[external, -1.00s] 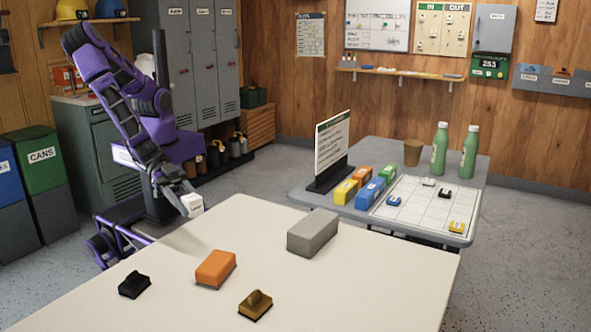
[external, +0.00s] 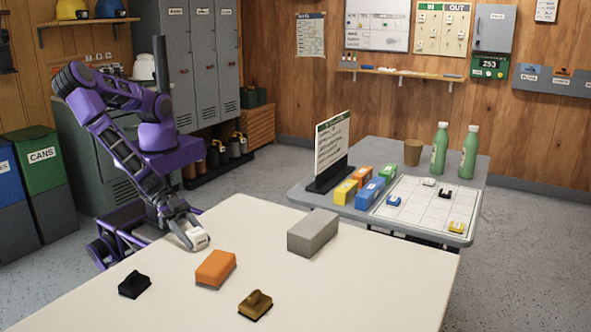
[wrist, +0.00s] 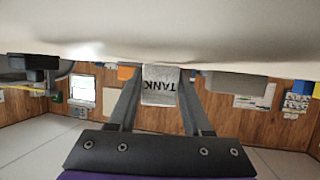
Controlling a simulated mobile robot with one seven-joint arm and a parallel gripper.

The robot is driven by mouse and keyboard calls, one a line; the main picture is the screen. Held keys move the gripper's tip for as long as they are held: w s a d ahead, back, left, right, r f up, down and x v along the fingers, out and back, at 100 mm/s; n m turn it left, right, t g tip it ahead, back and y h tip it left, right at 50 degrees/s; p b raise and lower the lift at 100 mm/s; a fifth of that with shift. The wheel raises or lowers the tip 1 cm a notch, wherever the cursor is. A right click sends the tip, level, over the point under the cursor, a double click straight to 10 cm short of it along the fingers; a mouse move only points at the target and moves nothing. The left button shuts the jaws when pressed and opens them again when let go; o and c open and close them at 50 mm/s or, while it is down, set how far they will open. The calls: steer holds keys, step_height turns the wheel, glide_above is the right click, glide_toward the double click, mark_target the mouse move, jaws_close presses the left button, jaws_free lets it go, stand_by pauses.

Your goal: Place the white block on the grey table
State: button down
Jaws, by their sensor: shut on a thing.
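The white block (external: 197,240), marked TANK in the wrist view (wrist: 160,85), is between the fingers of my gripper (external: 187,236). My gripper is shut on it, low at the left edge of the near cream table (external: 350,285). I cannot tell whether the block touches that tabletop. The grey table (external: 305,194) stands farther back to the right, well away from my gripper. It holds a white grid board (external: 425,208) with several small pieces, several coloured boxes, a sign, a brown cup and two green bottles.
On the cream table are an orange block (external: 215,268), a grey block (external: 312,234), a black piece (external: 134,284) and a brown piece (external: 255,304). The sign (external: 332,150) stands upright at the grey table's left. The cream table's right part is clear.

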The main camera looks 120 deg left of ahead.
steer(key=shift+r, duration=0.1)
steer(key=shift+f, duration=0.2)
steer(key=shift+c, duration=1.7)
jaws_free()
steer(key=r+p+v, duration=0.1)
steer(key=p+v, duration=0.7)
steer(key=v, duration=0.8)
steer(key=shift+o, duration=0.5)
steer(key=shift+s+a+p, duration=0.25)
steer(key=shift+s+p, duration=0.15)
steer(key=shift+s, duration=0.05)
